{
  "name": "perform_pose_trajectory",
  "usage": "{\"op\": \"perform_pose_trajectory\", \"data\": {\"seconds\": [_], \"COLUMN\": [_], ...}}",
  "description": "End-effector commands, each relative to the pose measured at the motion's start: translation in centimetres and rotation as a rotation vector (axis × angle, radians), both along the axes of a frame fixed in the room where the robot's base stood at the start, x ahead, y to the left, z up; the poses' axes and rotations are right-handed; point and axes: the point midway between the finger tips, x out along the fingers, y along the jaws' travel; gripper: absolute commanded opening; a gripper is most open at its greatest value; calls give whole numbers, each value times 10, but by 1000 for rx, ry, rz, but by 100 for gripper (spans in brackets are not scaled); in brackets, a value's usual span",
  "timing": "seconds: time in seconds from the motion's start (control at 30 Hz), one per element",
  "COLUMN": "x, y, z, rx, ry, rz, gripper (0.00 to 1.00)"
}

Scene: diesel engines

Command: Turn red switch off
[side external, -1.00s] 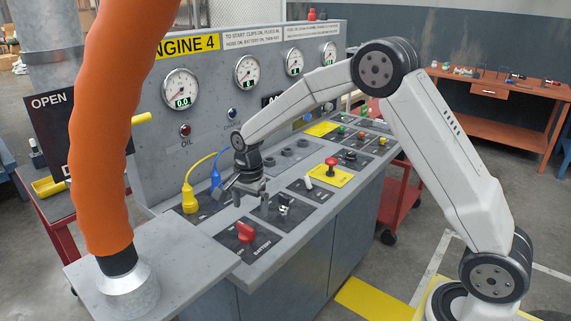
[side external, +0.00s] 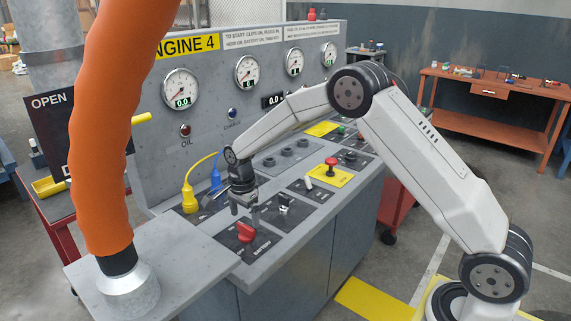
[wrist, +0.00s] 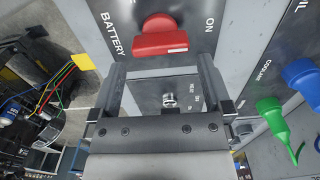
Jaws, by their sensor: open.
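The red switch (side external: 246,232) is a rotary knob with a bar handle on a dark plate marked BATTERY, at the near end of the sloping console. In the wrist view the red switch (wrist: 160,38) is at the top centre. Its handle lies crosswise, with ON lettered to its right; no OFF label shows. My gripper (side external: 245,212) is just above and behind the switch, pointing down.
A key-like switch (wrist: 169,100) shows between my fingers. Yellow (side external: 190,199) and blue (side external: 216,180) plugs with cables stand behind my gripper. A red push button (side external: 331,163) sits on a yellow plate further right. A thick orange hose (side external: 100,150) rises at the left.

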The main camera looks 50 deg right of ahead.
Motion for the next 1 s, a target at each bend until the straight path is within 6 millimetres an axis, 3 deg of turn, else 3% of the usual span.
{"op": "perform_pose_trajectory", "data": {"seconds": [0.3,0.7,0.73,0.77,0.93,1.0], "x": [0,0,0,0,0,0], "y": [0,0,0,0,0,0], "z": [-34,-40,-40,-40,-40,-40], "rx": [0,0,0,0,0,0], "ry": [0,-1,-1,-1,-1,-1], "rz": [0,1,1,1,1,1], "gripper": [100,100,97,87,33,32]}}
